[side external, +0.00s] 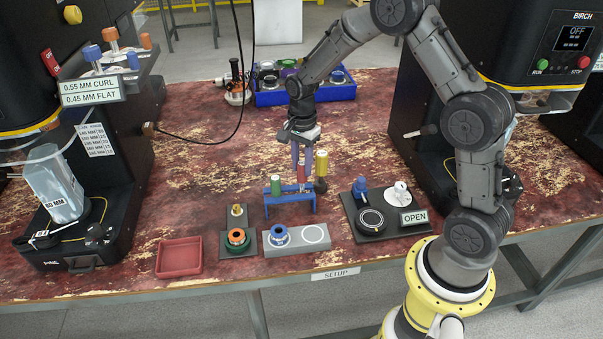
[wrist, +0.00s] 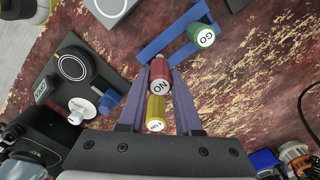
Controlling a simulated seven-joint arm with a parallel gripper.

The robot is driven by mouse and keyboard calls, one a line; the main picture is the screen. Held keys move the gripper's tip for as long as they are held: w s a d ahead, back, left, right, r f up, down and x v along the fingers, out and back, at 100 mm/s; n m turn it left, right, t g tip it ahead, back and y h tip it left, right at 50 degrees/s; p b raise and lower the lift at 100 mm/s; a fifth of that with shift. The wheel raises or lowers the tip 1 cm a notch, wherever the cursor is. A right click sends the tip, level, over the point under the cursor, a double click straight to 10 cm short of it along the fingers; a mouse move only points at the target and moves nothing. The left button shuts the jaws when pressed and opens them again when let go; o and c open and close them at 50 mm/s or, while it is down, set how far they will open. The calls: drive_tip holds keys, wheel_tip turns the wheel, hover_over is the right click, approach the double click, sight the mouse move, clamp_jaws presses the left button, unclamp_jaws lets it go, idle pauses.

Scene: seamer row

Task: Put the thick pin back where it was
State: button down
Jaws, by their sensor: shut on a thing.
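My gripper (side external: 301,160) points down over the right end of a blue rack (side external: 290,208). Its purple fingers are shut on a red-handled pin (side external: 301,174), marked "NO" in the wrist view (wrist: 159,76). The red pin's lower end is at the rack's right end; I cannot tell whether it is seated or just above. A green-handled pin (side external: 275,184), marked "GO" in the wrist view (wrist: 201,37), stands at the rack's left end. A yellow-handled piece (side external: 321,162) with a dark round lower part is right of the red pin; it also shows in the wrist view (wrist: 155,113).
A black plate (side external: 375,233) with a blue piece, white dial and "OPEN" sign lies right. In front is a grey block (side external: 283,248) with a blue-and-white ring; a green-orange ring (side external: 237,240) and red tray (side external: 180,257) are left. A blue bin (side external: 300,97) stands behind.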

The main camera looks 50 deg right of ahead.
sight(301, 175)
drive_tip(key=shift+w+f, duration=0.15)
drive_tip(key=shift+f, duration=1.5)
drive_tip(key=shift+f, duration=0.2)
drive_tip(key=shift+f, duration=0.15)
drive_tip(key=c, duration=0.6)
unclamp_jaws()
